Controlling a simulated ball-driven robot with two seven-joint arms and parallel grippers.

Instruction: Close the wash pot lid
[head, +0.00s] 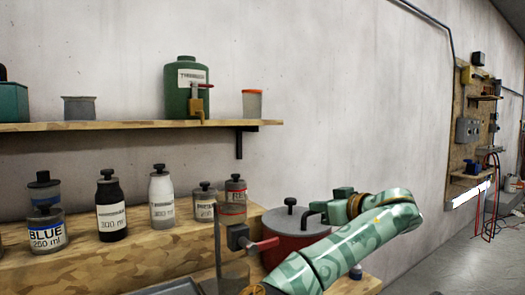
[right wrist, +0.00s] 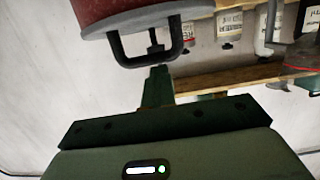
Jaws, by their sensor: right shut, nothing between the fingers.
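The wash pot (head: 284,252) is a red round pot at the right end of the wooden bench. Its grey lid (head: 282,218) with a dark knob lies flat across the top, as far as I can see. My right gripper (head: 328,208) is at the pot's right side, by a dark bracket-like handle, shut and empty. In the right wrist view the pot's red wall (right wrist: 105,12) and dark U-shaped handle (right wrist: 148,60) are just ahead of the shut fingers (right wrist: 157,75). I cannot tell whether they touch. My right forearm hides the pot's lower right. My left gripper is not in view.
A tap with a red lever (head: 262,245) stands in front of the pot. Several labelled bottles (head: 111,215) line the bench to the left. A shelf (head: 130,126) above holds a green canister (head: 187,82).

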